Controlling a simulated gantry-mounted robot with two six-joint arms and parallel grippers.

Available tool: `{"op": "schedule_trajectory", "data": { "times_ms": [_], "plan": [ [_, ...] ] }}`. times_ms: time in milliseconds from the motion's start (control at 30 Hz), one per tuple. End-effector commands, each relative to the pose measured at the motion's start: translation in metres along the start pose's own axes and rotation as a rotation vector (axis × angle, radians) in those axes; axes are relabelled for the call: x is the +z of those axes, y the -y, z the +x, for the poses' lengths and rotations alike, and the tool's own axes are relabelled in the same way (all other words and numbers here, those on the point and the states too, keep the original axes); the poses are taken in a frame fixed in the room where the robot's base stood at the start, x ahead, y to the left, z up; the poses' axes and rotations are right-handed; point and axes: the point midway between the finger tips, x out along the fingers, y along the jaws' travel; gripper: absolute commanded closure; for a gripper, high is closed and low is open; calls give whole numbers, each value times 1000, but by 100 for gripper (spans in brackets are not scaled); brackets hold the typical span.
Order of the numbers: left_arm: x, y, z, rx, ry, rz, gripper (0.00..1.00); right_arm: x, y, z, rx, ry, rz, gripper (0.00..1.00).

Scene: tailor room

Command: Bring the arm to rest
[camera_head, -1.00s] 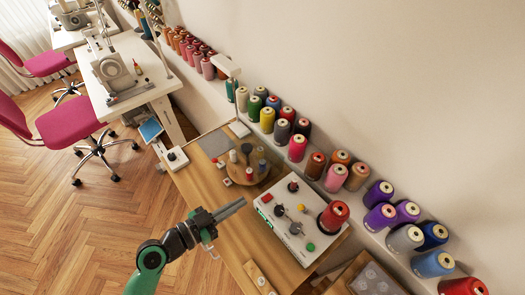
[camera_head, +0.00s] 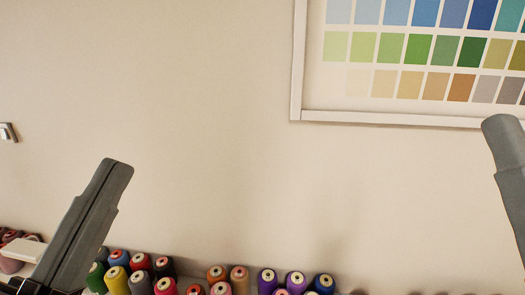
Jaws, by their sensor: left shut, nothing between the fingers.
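My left gripper (camera_head: 118,166) rises from the lower left in the head view. Its two grey fingers lie flat against each other, pointing up, shut with nothing between them. It stands in front of the wall, apart from it as far as I can tell. My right gripper (camera_head: 505,128) shows only as a grey finger part at the right edge, pointing up and left. The rest of it is cut off by the frame, so its opening cannot be made out.
Thread cones (camera_head: 140,262) in several colours line a shelf along the bottom edge. A white-framed colour chart (camera_head: 410,117) hangs on the wall at upper right. The middle of the view is bare wall (camera_head: 230,130).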

Motion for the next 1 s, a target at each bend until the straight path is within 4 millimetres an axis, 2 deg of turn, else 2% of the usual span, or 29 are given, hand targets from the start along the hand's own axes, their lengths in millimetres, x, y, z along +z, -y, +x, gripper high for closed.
{"op": "schedule_trajectory", "data": {
  "times_ms": [33, 100, 200, 267, 467, 800, 900, 1000],
  "plan": [
    [-29, 12, 7, -50, -52, -21, 100, 0, 0, 0, 0, 0, 0, 50],
    [-53, 41, 8, -154, -91, -80, 100, 0, 0, 0, 0, 0, 0, 50],
    [-41, 58, 2, -232, -67, -262, 100, 0, 0, 0, 0, 0, 0, 50],
    [-68, 71, 29, -226, -71, -275, 100, -26, 0, 29, 0, 3, 0, 50],
    [-122, 98, 80, -225, -68, -272, 100, -82, 0, 88, 0, -1, 0, 50],
    [-233, 155, 188, -224, -67, -271, 100, -194, -1, 210, 0, 0, 0, 50],
    [-257, 168, 212, -224, -66, -271, 100, -218, -1, 236, 0, -1, 0, 50],
    [-271, 174, 225, -224, -66, -271, 100, -232, -1, 251, 0, 0, 0, 50]
  ]
}}
